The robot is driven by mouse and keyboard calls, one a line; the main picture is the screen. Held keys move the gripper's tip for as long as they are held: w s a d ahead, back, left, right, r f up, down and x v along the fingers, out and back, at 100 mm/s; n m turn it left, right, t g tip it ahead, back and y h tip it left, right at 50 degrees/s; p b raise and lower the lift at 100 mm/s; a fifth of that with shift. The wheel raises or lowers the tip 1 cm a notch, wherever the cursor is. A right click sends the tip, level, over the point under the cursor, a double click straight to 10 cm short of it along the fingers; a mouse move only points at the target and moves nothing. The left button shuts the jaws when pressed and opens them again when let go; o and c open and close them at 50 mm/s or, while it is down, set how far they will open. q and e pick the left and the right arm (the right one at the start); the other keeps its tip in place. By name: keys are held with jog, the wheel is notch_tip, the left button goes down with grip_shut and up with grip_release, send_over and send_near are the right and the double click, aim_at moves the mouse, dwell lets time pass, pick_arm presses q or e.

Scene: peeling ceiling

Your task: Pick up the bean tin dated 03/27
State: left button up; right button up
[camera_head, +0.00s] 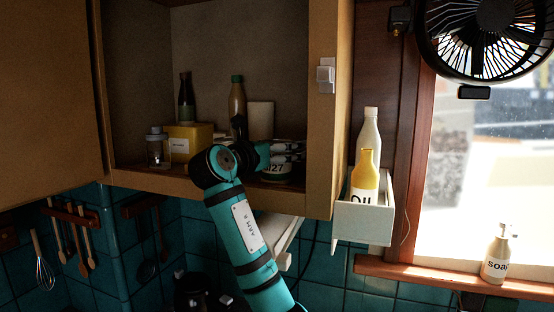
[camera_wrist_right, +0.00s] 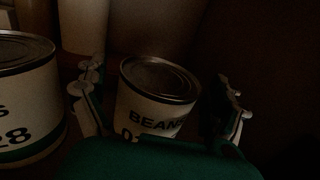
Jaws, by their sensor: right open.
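A bean tin (camera_wrist_right: 158,95) stands upright between the two fingers of my right gripper (camera_wrist_right: 161,98) in the right wrist view. Its label reads "BEANS" with a "0" below; the rest of the date is hidden. In the head view a tin marked "27" (camera_head: 277,169) stands on the cabinet shelf, partly covered by my gripper (camera_head: 284,150). My right gripper is open, one finger on either side of the tin, with no clear contact visible. A second tin ending in "28" (camera_wrist_right: 28,100) stands to the left in the wrist view. My left gripper is not in view.
The open cabinet (camera_head: 150,178) also holds a yellow box (camera_head: 188,144), a glass jar (camera_head: 157,150), a dark bottle (camera_head: 186,100) and a green-capped bottle (camera_head: 237,100). The cabinet's right wall (camera_head: 325,130) is close to the tin. A small caddy (camera_head: 363,222) with bottles hangs outside.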

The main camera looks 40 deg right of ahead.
jog(key=shift+a, duration=0.2)
jog(key=c, duration=0.3)
jog(key=shift+d, duration=0.1)
jog(key=c, duration=1.3)
jog(key=shift+o, duration=0.2)
jog(key=shift+r, duration=0.1)
